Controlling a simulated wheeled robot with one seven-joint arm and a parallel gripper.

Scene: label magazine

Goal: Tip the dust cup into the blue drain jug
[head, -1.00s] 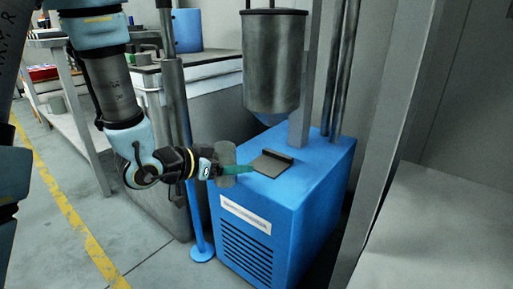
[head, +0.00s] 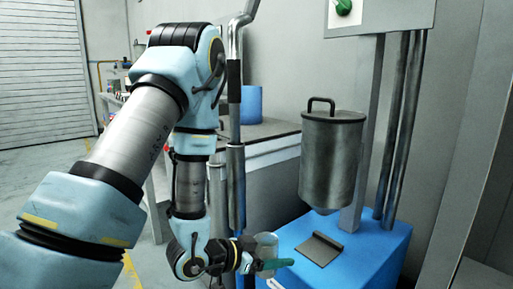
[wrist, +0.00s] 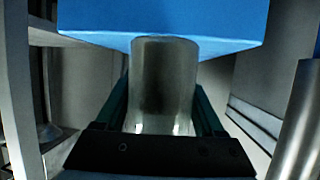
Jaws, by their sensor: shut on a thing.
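The dust cup is a clear, greyish cylinder (head: 266,243). My gripper (head: 264,262), with green fingers, is shut on it at the left edge of the blue cabinet. In the wrist view the cup (wrist: 165,75) stands between the two fingers, with the blue cabinet behind it. It looks roughly upright; what it holds I cannot make out. A blue cylindrical container (head: 249,103), which looks like the drain jug, stands on the bench behind my arm, apart from the gripper.
The blue cabinet (head: 372,250) carries a dark plate (head: 320,249) on top. A steel canister (head: 332,160) with a handle hangs above it. Metal posts (head: 399,125) rise behind. A vertical pole (head: 235,185) stands close to my arm, before the grey bench (head: 268,130).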

